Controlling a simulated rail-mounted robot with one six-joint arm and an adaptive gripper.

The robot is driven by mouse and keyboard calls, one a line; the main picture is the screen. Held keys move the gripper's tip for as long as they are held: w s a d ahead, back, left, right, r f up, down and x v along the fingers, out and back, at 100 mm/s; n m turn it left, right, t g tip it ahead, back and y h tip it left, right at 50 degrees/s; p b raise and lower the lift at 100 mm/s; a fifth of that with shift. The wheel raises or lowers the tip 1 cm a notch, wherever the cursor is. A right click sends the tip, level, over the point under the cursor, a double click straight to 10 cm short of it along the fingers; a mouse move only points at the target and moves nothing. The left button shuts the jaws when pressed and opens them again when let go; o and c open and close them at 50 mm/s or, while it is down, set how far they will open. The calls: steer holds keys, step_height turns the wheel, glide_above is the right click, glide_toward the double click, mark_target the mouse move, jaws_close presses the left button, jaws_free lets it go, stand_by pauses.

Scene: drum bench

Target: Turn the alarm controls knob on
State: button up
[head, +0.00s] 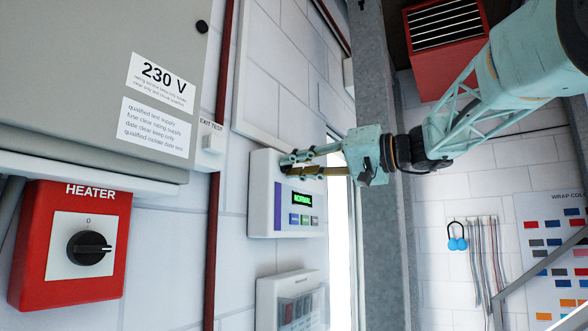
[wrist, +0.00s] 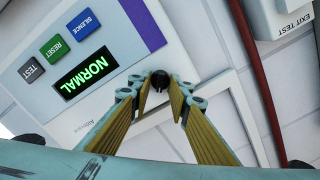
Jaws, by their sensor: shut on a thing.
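The alarm panel (head: 262,200) is a white wall box with a purple stripe. Its green display (head: 302,199) reads NORMAL, and three coloured buttons sit beside the display. The wrist view shows the panel (wrist: 188,55) up close, tilted, with the small black alarm knob (wrist: 158,79) at its lower edge in that picture. My gripper (head: 289,165) reaches the panel's upper part from the right. Its two fingers (wrist: 159,90) are shut on the knob, one on each side.
A red HEATER switch (head: 68,247) and a grey cabinet (head: 95,70) are at the left. An EXIT TEST box (head: 209,140) and a dark red pipe (head: 213,240) stand left of the panel. Another wall box (head: 268,305) is below. A grey column (head: 380,250) stands at the right.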

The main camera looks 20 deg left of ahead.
steer(key=m+p, duration=0.2)
steer(key=m, duration=0.7)
steer(key=shift+f, duration=0.1)
steer(key=shift+m, duration=0.3)
stand_by(0.4)
steer(key=o, duration=0.9)
steer(key=shift+c, duration=0.2)
steer(key=shift+d, duration=0.2)
steer(key=v, duration=1.1)
steer(key=shift+d, duration=0.3)
